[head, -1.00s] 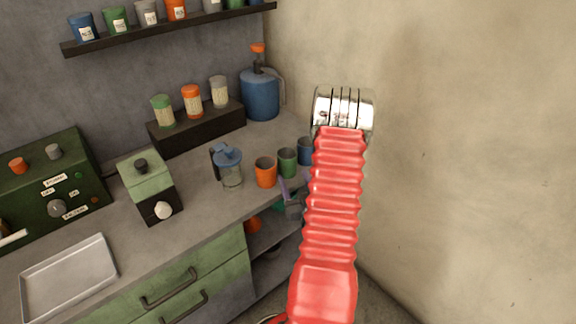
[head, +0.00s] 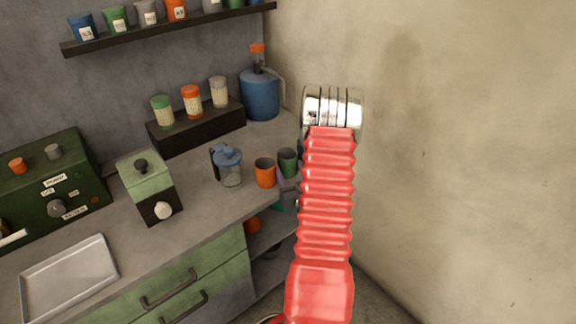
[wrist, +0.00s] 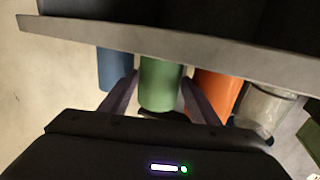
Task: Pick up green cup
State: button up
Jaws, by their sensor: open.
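The green cup (head: 288,163) stands upright on the counter, just right of the orange cup (head: 265,173). My red arm passes close to its right side and covers the blue cup almost wholly in the head view. In the wrist view the green cup (wrist: 160,86) lies between the two purple fingers of my gripper (wrist: 160,78). The fingers are open, one on each side of the cup; I cannot tell whether either touches it. The blue cup (wrist: 115,70) is left of the fingers and the orange cup (wrist: 217,90) right of them.
A clear jar with a blue lid (head: 230,168) stands left of the cups. A blue jug (head: 261,94) and a dark rack (head: 197,128) of shakers stand behind. A bare wall (head: 440,150) is on the right. Counter space behind the cups is clear.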

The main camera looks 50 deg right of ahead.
jog(key=c, duration=0.8)
jog(key=shift+r, duration=0.1)
notch_tip(320, 180, up, 10)
dwell(0.7)
